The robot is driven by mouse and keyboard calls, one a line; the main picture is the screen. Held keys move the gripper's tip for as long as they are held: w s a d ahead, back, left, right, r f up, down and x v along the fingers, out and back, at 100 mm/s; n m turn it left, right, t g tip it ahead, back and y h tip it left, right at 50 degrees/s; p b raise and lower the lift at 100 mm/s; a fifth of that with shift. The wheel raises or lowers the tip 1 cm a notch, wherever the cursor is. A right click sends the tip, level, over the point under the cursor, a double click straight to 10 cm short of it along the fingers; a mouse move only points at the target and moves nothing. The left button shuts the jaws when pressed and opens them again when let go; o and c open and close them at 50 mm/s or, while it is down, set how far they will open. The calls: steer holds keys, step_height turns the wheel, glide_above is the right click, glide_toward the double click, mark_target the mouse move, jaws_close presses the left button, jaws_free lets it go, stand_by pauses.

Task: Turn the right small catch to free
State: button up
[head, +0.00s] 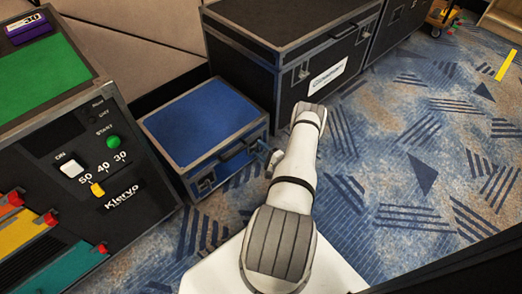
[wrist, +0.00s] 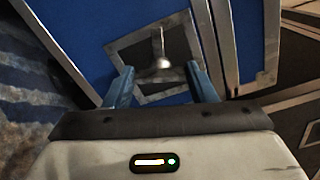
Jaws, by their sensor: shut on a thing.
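The blue case (head: 205,120) with metal edges stands on the carpet in the head view. Its right small catch (wrist: 162,60) is a silver knob with a thin stem on a dark square plate, in the middle of the wrist view. My gripper (wrist: 160,76) has a blue finger on either side of the catch and is shut on it. The stem points up in the wrist view. In the head view my gripper (head: 270,160) is at the right end of the case's front and largely hides this catch. The left catch (head: 205,181) shows on the same front.
A large black trunk (head: 300,60) stands behind the blue case, close to my arm. A black console (head: 85,120) with a green top and coloured sliders stands on the left, near the case. Patterned blue carpet (head: 420,150) lies open on the right.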

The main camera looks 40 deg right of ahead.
steer(key=shift+a+n, duration=0.1)
steer(key=shift+n, duration=1.8)
steer(key=o, duration=1)
steer(key=s, duration=0.2)
steer(key=s+p, duration=0.1)
steer(key=s, duration=0.2)
steer(key=s+p, duration=0.1)
steer(key=s, duration=0.1)
steer(key=shift+s+d, duration=0.3)
steer(key=shift+s, duration=0.1)
